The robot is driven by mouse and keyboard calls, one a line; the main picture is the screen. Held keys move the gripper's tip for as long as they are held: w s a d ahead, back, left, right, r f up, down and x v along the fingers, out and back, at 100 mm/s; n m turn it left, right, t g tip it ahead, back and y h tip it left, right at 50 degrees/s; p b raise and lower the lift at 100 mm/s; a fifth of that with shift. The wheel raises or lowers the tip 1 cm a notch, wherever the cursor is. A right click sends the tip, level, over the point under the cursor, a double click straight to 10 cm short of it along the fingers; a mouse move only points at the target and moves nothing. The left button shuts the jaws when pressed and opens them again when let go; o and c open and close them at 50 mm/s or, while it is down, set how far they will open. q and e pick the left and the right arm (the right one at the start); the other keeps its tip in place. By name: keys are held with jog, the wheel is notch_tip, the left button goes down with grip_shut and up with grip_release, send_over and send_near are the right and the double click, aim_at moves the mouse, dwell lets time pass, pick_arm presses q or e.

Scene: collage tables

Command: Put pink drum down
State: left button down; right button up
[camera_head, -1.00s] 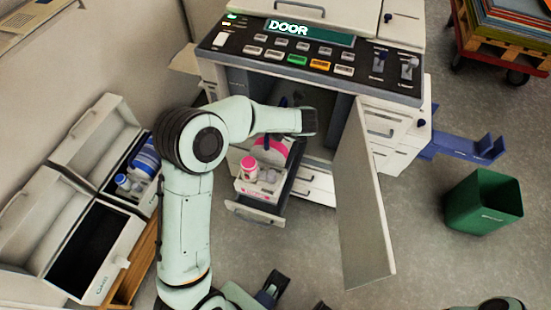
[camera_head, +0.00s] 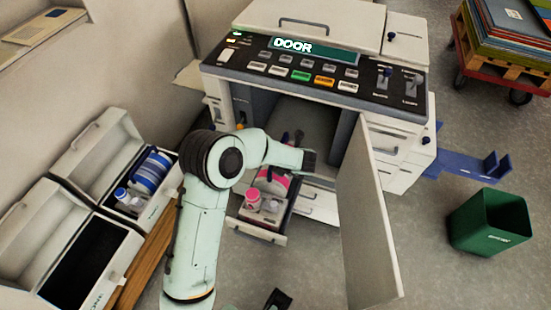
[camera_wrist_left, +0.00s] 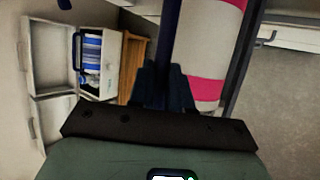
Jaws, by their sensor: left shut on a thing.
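The pink drum (camera_head: 274,181), pink with white bands, is at the open front drawer of the machine in the head view, partly hidden by my left forearm. In the left wrist view the drum (camera_wrist_left: 213,45) is large, just beyond the fingers. My left gripper (camera_wrist_left: 163,85) is shut on a dark blue upright bar beside the drum, which looks like its handle. The fingertips are hard to make out in the head view. Whether the drum touches the drawer floor cannot be seen.
The pulled-out drawer (camera_head: 256,235) holds a pink-capped bottle (camera_head: 252,197). The machine's door (camera_head: 367,225) stands open to the right. Its panel (camera_head: 315,48) reads DOOR. Open cases stand at the left, one with a blue drum (camera_head: 151,173). A green bin (camera_head: 488,222) is at the right.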

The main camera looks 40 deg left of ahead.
pick_arm(q)
jog(key=shift+w+r, duration=0.1)
jog(key=shift+r, duration=0.05)
jog(key=c, duration=1.1)
grip_release()
jog(key=shift+o, duration=0.2)
jog(key=shift+d, duration=0.1)
jog(key=p+v, duration=0.1)
jog(key=v, duration=1.1)
